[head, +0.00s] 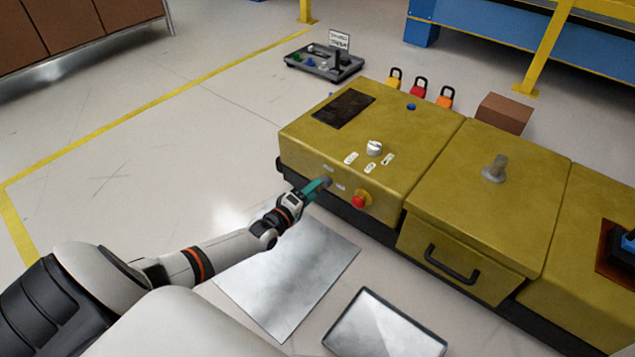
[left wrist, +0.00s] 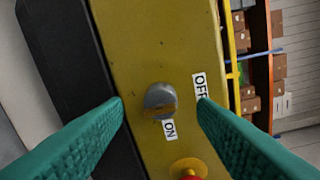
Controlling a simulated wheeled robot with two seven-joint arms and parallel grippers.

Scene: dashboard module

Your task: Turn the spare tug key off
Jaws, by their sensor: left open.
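The key switch (left wrist: 160,98) is a grey round piece with a brownish bar across its face, on the yellow front panel (left wrist: 140,50). An OFF label (left wrist: 200,86) is to its right and an ON label (left wrist: 169,129) is just below it in the left wrist view. The bar lies roughly crosswise there; its exact setting is hard to tell. My left gripper (left wrist: 161,106) is open, with teal fingers on either side of the key and visible gaps. In the head view my left gripper (head: 319,186) is at the module's front face and mostly hides the key. My right gripper is not in view.
A red push button (head: 360,201) on a yellow base is right of the key. A white knob (head: 374,148) with several labels is on the module's top. A drawer with a black handle (head: 452,265) is farther right. Metal plates (head: 288,270) lie below.

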